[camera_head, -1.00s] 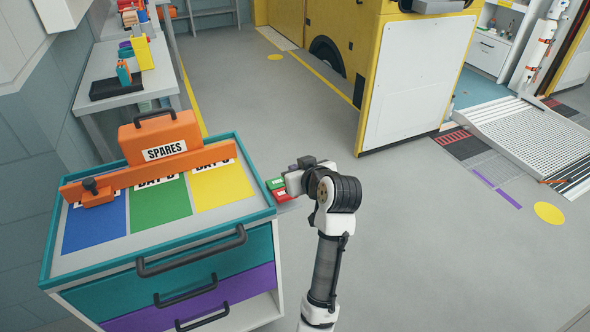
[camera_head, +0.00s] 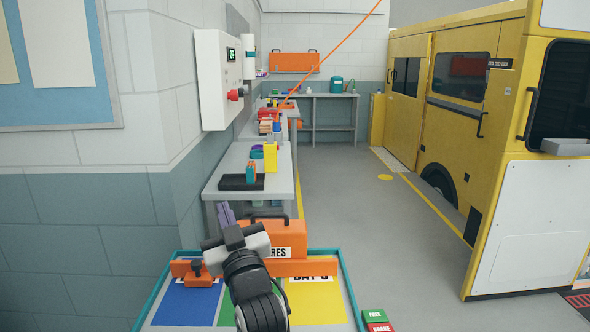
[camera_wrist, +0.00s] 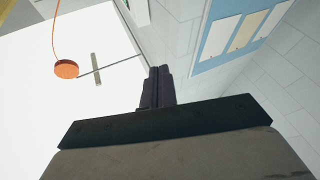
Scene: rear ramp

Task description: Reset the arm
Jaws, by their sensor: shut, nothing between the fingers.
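My gripper (camera_head: 226,213) is raised above the cart's top in the head view, its dark narrow fingers pointing up toward the back. In the wrist view the two fingers (camera_wrist: 158,86) lie together, shut and empty. The wrist camera looks up at a bright ceiling and a wall. My arm covers part of the cart top and part of the orange SPARES case (camera_head: 290,238).
The teal-rimmed cart (camera_head: 352,292) bears coloured panels and an orange bar. Green and red FREE and BRAKE blocks (camera_head: 376,318) are at its right. A wall box (camera_head: 212,80) and workbench (camera_head: 282,180) stand at left; a yellow vehicle (camera_head: 450,130) at right. Grey floor between is clear.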

